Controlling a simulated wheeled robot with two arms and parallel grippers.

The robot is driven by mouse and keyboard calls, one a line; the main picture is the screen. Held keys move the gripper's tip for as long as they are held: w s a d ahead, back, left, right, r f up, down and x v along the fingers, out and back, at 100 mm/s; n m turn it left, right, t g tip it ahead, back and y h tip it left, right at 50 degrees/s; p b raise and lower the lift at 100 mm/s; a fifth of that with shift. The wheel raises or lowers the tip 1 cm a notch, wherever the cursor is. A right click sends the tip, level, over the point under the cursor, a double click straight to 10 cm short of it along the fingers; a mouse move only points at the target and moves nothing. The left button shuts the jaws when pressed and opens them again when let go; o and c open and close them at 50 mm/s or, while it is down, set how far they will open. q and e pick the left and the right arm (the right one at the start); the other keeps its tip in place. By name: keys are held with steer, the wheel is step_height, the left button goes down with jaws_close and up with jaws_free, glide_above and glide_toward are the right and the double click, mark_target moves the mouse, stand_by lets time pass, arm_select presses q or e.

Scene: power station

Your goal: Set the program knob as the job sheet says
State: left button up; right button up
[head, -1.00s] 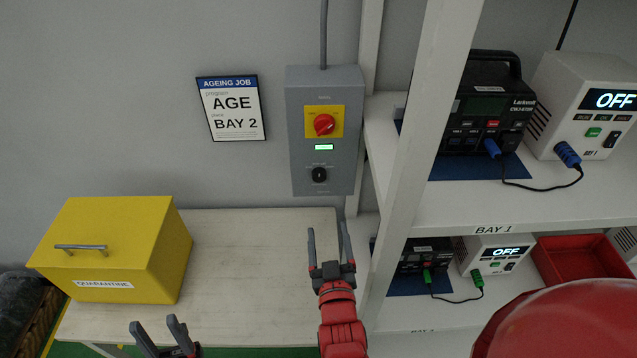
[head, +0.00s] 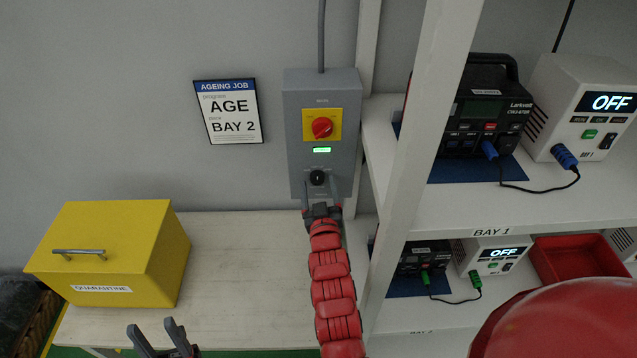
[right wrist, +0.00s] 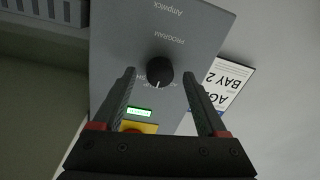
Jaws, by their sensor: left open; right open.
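The black program knob (head: 317,177) sits low on the grey wall box (head: 347,140), and it also shows in the right wrist view (right wrist: 159,74). Its white mark points down in the wrist picture; the lettering around it is too small or partly hidden to read fully. My right gripper (head: 319,192) is open at the knob, its fingers either side of it in the head view. In the wrist view the knob lies beyond and between the fingertips, with no contact visible. The job sheet (head: 228,112) reads program AGE, place BAY 2. My left gripper (head: 155,332) is open and empty.
A red knob (head: 321,127) on a yellow plate and a lit green display (head: 322,150) sit above the program knob. A yellow quarantine box (head: 105,250) stands on the bench (head: 245,260). The shelf post (head: 415,150) stands close on the right.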

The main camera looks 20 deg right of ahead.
steer(key=shift+w, duration=0.2)
jaws_close()
stand_by(0.3)
